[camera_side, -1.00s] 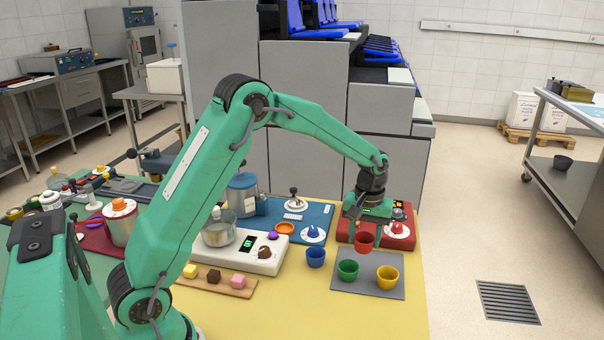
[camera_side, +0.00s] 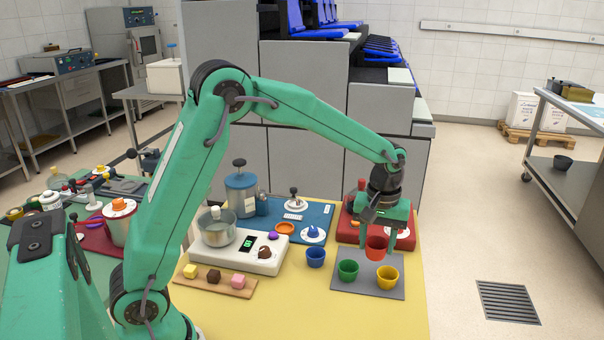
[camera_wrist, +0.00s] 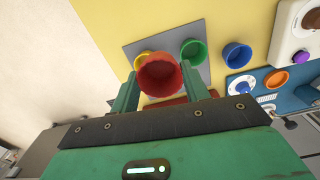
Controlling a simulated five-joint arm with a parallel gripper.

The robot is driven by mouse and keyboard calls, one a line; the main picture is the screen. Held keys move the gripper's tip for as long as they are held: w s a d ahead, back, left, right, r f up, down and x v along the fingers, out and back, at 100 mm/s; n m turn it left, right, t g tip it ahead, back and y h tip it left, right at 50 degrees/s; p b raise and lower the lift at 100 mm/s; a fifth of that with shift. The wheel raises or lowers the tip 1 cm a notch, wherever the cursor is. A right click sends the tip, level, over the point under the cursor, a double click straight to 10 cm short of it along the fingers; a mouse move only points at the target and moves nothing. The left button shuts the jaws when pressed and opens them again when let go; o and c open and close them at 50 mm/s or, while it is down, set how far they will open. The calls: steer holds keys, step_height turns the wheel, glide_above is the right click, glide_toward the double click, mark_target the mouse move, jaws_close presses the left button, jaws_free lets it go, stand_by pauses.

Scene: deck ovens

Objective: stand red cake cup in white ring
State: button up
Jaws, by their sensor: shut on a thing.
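The red cake cup (camera_side: 376,248) is held upright between the fingers of my gripper (camera_side: 377,238), which is shut on it. In the side view the cup shows at the back edge of the grey mat (camera_side: 345,287), in front of the red device; its exact height is hard to tell. In the wrist view the red cup (camera_wrist: 160,78) fills the space between the two green fingers of my gripper (camera_wrist: 159,84) and covers part of the mat. I cannot make out a white ring on the mat in either view.
A green cup (camera_side: 348,270) and a yellow cup (camera_side: 388,278) stand on the mat. A blue cup (camera_side: 316,257) stands left of it. The red device (camera_side: 346,231) is behind. An orange ring (camera_side: 285,228) and a white dial (camera_side: 313,235) lie further left.

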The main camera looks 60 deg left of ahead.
steer(key=w+a+f+n, duration=0.15)
steer(key=w+a, duration=0.25)
steer(key=a, duration=1.1)
steer(key=w+a+n, duration=0.2)
steer(key=w+a, duration=0.1)
steer(key=a, duration=1.2)
steer(key=s+a+f+n, duration=0.1)
steer(key=s+a, duration=0.2)
steer(key=a, duration=0.8)
steer(key=shift+f, duration=0.25)
steer(key=shift+a+f, duration=0.1)
steer(key=shift+f, duration=0.05)
steer(key=shift+f, duration=2.75)
steer(key=shift+f, duration=0.6)
